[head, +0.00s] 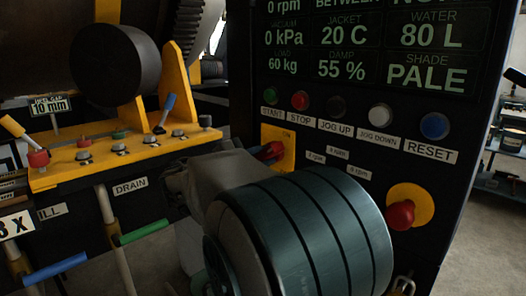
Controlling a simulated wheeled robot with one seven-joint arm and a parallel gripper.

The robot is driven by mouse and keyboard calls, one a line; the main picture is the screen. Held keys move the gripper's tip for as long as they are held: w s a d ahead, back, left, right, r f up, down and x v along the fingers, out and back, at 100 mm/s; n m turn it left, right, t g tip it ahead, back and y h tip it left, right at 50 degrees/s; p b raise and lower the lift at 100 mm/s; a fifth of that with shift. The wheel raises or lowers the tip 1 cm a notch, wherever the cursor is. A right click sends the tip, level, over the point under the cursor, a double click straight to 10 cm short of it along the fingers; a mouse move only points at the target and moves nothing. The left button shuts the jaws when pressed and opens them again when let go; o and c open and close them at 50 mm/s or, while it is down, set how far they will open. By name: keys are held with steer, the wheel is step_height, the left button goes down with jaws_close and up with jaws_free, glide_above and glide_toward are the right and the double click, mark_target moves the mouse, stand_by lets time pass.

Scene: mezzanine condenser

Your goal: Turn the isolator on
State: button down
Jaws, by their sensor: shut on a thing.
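Above the isolator is a row of buttons, with the blue RESET button (434,126) at the right. A red mushroom knob (401,215) on a yellow disc sits lower right. At left, a yellow bracket (125,160) carries small levers; green (143,232) and blue (56,268) handles are below.

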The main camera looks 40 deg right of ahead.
steer(key=shift+n, duration=0.6)
steer(key=shift+p, duration=0.3)
steer(key=c, duration=1.2)
jaws_free()
steer(key=shift+c, duration=0.2)
steer(key=s+a+b, duration=0.1)
steer(key=a, duration=1.3)
steer(key=shift+b, duration=0.35)
steer(key=shift+d, duration=0.1)
